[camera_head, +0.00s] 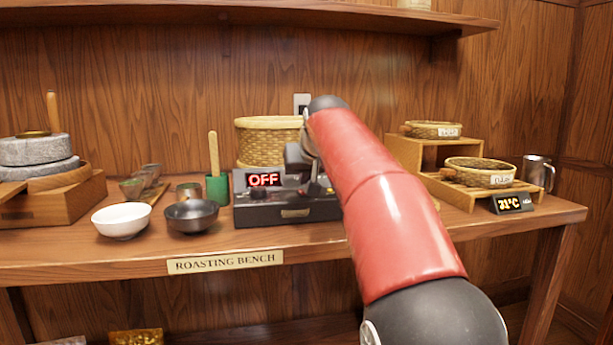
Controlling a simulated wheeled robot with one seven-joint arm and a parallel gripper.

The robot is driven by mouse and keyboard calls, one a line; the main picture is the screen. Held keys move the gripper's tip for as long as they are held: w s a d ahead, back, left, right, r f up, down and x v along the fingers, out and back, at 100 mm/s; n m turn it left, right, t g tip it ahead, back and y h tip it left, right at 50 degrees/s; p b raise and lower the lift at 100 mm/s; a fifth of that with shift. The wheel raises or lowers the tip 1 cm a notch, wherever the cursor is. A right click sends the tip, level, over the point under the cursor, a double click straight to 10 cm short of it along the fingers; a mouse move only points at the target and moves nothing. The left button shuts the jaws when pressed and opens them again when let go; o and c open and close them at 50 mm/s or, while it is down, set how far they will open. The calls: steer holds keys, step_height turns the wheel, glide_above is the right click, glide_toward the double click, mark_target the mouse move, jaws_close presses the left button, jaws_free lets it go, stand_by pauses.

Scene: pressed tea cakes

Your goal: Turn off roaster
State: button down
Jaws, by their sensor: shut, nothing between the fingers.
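My gripper (313,187) is shut and empty at the roaster's upper front, just right of the display. I cannot tell whether it touches the controls there. My red arm reaches in from the lower right and hides the roaster's right end.
A white bowl (122,221) and a dark bowl (191,215) sit left of the roaster, with a green cup (217,189) close beside it. A stone mill (38,152) stands far left. A tiered wooden stand (431,183) with baskets, a temperature display (513,203) and a metal mug (537,173) are right.

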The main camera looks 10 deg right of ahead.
steer(key=r+p, duration=0.4)
steer(key=r, duration=0.1)
steer(key=shift+w+p, duration=0.2)
steer(key=shift+p, duration=0.2)
steer(key=r+v, duration=0.1)
steer(key=v, duration=0.8)
steer(key=shift+w, duration=0.4)
steer(key=s+f+g, duration=0.4)
steer(key=s+f, duration=2.7)
steer(key=f, duration=0.2)
steer(key=shift+s+a, duration=0.2)
steer(key=shift+s, duration=0.1)
